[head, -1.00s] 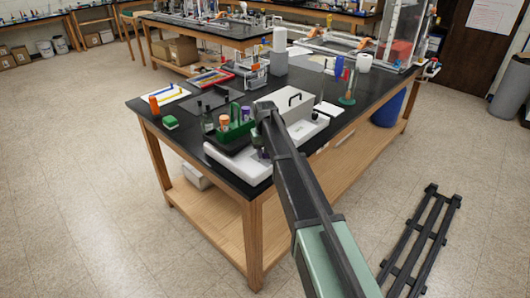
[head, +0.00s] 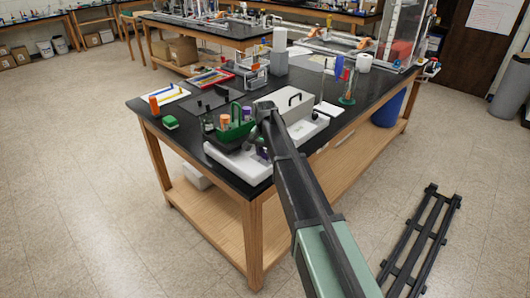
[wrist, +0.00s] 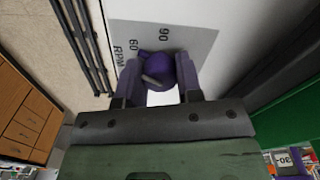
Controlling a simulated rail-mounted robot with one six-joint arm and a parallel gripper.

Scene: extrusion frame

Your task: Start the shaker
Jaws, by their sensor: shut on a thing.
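The shaker has a white base (head: 236,163) at the near edge of the black bench. Its black tray (head: 226,142) carries a green rack (head: 238,133) with bottles and orange-capped tubes, and the tray looks tilted. In the wrist view a purple knob (wrist: 157,69) sits on a grey dial plate (wrist: 196,42) marked RPM, 60 and 90. My gripper (wrist: 161,78) is shut on the knob, one finger on each side. A light pointer lies across the knob; its exact setting is unclear. In the head view my gripper (head: 263,151) is at the shaker's right front, partly hidden by my arm.
A white box with a black handle (head: 291,108) stands right behind the shaker. A green-based stand (head: 347,99) is farther right. A green block (head: 170,122) and an orange-capped item (head: 154,104) are at the left. A black slatted rack (head: 420,242) lies on the floor.

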